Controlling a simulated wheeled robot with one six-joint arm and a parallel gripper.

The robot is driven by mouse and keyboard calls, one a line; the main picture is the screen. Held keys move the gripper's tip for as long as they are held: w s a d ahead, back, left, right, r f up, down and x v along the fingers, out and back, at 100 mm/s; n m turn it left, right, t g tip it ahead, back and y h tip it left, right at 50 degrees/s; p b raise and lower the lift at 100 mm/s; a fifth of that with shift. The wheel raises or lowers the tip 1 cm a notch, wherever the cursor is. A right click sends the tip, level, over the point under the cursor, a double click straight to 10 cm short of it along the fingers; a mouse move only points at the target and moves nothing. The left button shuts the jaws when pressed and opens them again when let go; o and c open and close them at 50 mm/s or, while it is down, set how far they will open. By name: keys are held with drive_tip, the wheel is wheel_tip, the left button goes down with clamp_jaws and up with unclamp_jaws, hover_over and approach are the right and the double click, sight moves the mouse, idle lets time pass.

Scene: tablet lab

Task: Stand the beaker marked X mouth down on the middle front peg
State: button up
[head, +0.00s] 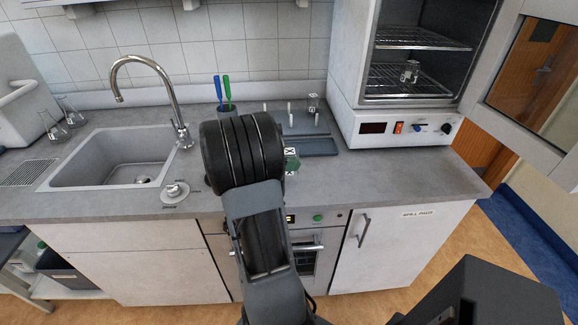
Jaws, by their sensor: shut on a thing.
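A small white label marked X (290,150) shows just right of my arm, above the worktop. A dark green patch (292,163) lies right below it; whether both belong to one beaker I cannot tell, as my arm covers that spot. The grey peg rack (301,129) stands behind, with several thin upright pegs. A small glass beaker (313,103) sits at its back right peg. The middle front peg (290,117) looks bare. My gripper is hidden behind my black arm joint, so its fingers and any hold do not show.
A flat dark tray (319,147) lies in front of the rack. A cup with blue and green tools (227,109) stands left. The sink (110,160) and tap (178,100) are further left. The open oven (410,95) at right holds a beaker (410,71); its door (525,75) sticks out.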

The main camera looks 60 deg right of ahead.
drive_tip(key=shift+f, duration=1.4)
drive_tip(key=shift+f, duration=0.2)
drive_tip(key=o, duration=1)
drive_tip(key=shift+r, duration=0.1)
